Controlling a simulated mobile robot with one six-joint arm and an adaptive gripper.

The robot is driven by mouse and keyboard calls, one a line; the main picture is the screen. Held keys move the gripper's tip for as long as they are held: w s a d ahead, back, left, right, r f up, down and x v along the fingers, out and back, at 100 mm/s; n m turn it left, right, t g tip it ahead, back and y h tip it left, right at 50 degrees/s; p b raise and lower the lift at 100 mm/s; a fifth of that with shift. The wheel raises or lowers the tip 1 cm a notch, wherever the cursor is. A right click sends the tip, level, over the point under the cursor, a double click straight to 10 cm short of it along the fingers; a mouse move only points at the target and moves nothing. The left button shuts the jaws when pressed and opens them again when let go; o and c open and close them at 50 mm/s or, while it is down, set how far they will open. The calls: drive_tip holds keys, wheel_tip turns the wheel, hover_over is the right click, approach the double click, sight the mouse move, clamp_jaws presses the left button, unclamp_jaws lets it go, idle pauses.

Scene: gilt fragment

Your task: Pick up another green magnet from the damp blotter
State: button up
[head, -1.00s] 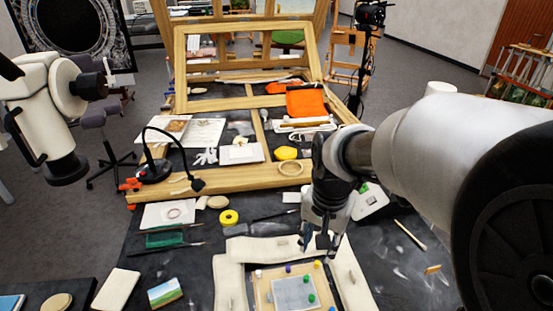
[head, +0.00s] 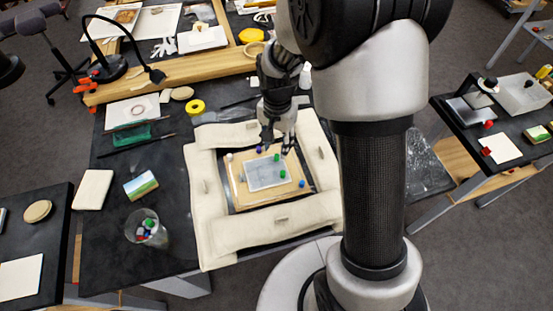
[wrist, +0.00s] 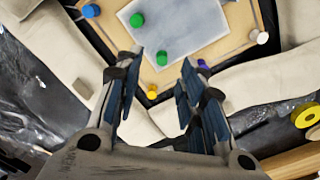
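The damp blotter (head: 251,181) is a pale grey sheet on a tan board (head: 239,200). Two green magnets sit on it, one near its far edge (head: 277,158) and one near its right side (head: 282,174). In the wrist view the blotter (wrist: 190,22) carries one green magnet (wrist: 162,58) near its edge, seen between my fingertips, and another (wrist: 137,20) farther up. My gripper (head: 278,148) hangs above the board's far edge. In the wrist view my gripper (wrist: 163,72) is open and empty. Contact with the nearer magnet cannot be told.
Blue (wrist: 91,11), yellow (wrist: 152,92), purple (wrist: 203,64) and white (wrist: 259,37) magnets sit around the blotter. Cream padded bars (head: 270,220) frame the board. A clear cup (head: 147,229) holding coloured magnets stands at the front left. A wooden beam (head: 180,71) lies behind.

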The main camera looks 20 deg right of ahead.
sight(277, 155)
drive_tip(key=f+b, duration=0.1)
drive_tip(key=f, duration=0.3)
drive_tip(key=f+b, duration=0.1)
drive_tip(key=f, duration=0.1)
drive_tip(key=shift+w+b, duration=0.3)
drive_tip(key=shift+r, duration=0.1)
drive_tip(key=shift+c, duration=0.3)
drive_tip(key=c, duration=0.8)
